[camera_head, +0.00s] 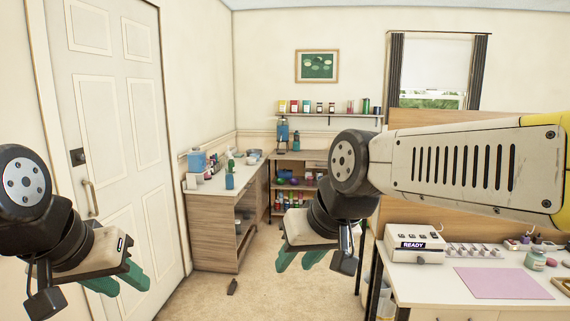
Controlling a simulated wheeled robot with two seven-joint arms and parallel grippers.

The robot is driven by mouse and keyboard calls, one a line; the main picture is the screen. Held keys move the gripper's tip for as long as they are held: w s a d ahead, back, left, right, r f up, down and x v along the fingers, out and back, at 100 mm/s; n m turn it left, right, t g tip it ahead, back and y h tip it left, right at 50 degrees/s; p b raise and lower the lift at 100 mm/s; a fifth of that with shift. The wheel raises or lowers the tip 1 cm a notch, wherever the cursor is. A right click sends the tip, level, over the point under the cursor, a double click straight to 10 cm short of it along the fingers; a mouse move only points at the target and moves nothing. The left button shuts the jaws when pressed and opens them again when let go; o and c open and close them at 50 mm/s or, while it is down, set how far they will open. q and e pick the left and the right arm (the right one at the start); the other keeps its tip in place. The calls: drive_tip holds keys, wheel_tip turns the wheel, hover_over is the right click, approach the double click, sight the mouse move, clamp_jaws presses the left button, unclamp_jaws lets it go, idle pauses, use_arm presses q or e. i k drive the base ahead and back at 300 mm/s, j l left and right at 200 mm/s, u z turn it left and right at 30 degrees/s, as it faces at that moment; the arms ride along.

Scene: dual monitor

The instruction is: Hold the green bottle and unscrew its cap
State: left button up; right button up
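A small green bottle or jar (536,260) with a pale top stands on the right-hand table, near the pink mat. A teal-green bottle (230,179) stands on the far counter at the left. I cannot tell which one the task names, and their caps are too small to make out clearly. My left gripper (118,281) is at the lower left, in front of the door, with its green fingers apart and nothing between them. My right gripper (300,260) is near the middle, over the floor, also with its fingers apart and empty. Both are away from the bottles.
The right-hand table (430,282) holds a white device marked READY (414,244), a pink mat (502,283) and small items. A counter (215,187) and a shelf unit (289,203) stand behind. A dark object (232,287) lies on the open carpet.

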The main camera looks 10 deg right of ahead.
sight(230, 163)
drive_tip(key=z, duration=0.25)
drive_tip(key=i+l+z, duration=0.15)
drive_tip(key=i+z, duration=0.15)
drive_tip(key=i, duration=0.4)
drive_tip(key=i+z, duration=0.15)
drive_tip(key=i, duration=2)
drive_tip(key=i+u, duration=0.15)
drive_tip(key=i, duration=0.4)
drive_tip(key=i+l+u, duration=0.15)
drive_tip(key=i, duration=0.4)
drive_tip(key=i+l+u, duration=0.15)
drive_tip(key=i, duration=0.4)
drive_tip(key=i+l+u, duration=0.55)
drive_tip(key=u, duration=0.15)
drive_tip(key=i+u, duration=0.1)
drive_tip(key=u, duration=0.35)
